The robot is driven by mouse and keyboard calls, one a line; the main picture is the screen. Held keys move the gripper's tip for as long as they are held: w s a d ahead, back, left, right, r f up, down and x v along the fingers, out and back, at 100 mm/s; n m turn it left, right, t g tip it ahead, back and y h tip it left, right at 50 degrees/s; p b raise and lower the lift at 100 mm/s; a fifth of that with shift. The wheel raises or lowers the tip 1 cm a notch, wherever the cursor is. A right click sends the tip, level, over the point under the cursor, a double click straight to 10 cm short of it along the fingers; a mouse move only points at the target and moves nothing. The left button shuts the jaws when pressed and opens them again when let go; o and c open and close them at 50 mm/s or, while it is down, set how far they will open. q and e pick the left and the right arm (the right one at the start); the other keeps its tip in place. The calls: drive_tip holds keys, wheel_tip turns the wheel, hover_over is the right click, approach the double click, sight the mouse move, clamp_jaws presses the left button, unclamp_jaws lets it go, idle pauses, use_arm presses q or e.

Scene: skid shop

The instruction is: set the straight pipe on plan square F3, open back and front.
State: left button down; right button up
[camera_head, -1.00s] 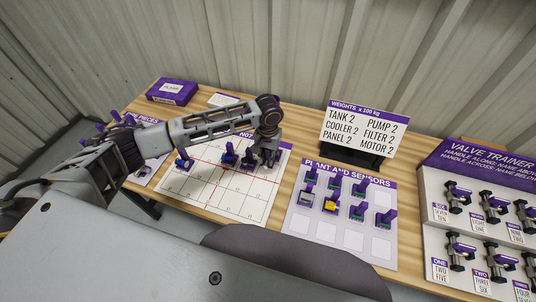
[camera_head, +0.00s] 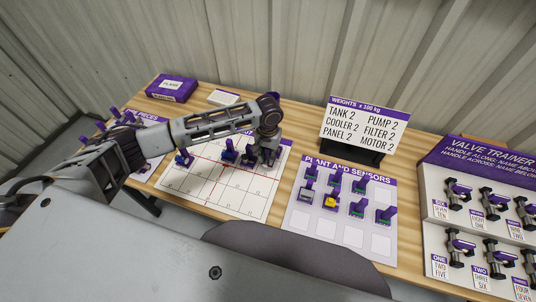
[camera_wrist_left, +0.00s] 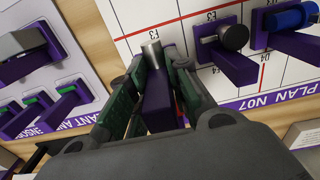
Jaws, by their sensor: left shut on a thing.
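My left gripper (camera_head: 266,153) is over the right part of the white plan sheet (camera_head: 205,193). In the left wrist view its green-lined fingers (camera_wrist_left: 158,85) are shut on the purple handle (camera_wrist_left: 157,105) of a piece with a grey cylindrical end (camera_wrist_left: 152,54), which I take as the straight pipe. The fingers hide most of the pipe, and I cannot tell whether its base touches the sheet. A piece with a dark grey cylinder (camera_wrist_left: 232,37) sits close beside it on the plan. The printed square labels nearby are partly covered. My right gripper is out of view.
To the right are the plant and sensors sheet (camera_head: 310,223) with several purple-handled pieces, the weights sign (camera_head: 360,122) and the valve trainer (camera_head: 485,165). A purple box (camera_head: 172,89) stands at back left.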

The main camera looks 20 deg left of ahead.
use_arm(q)
drive_tip(key=shift+f, duration=0.25)
drive_tip(key=shift+f, duration=1.4)
drive_tip(key=shift+p, duration=0.7)
drive_tip(key=shift+f, duration=0.7)
idle(1.0)
drive_tip(key=c, duration=1.3)
unclamp_jaws()
drive_tip(key=shift+o, duration=0.2)
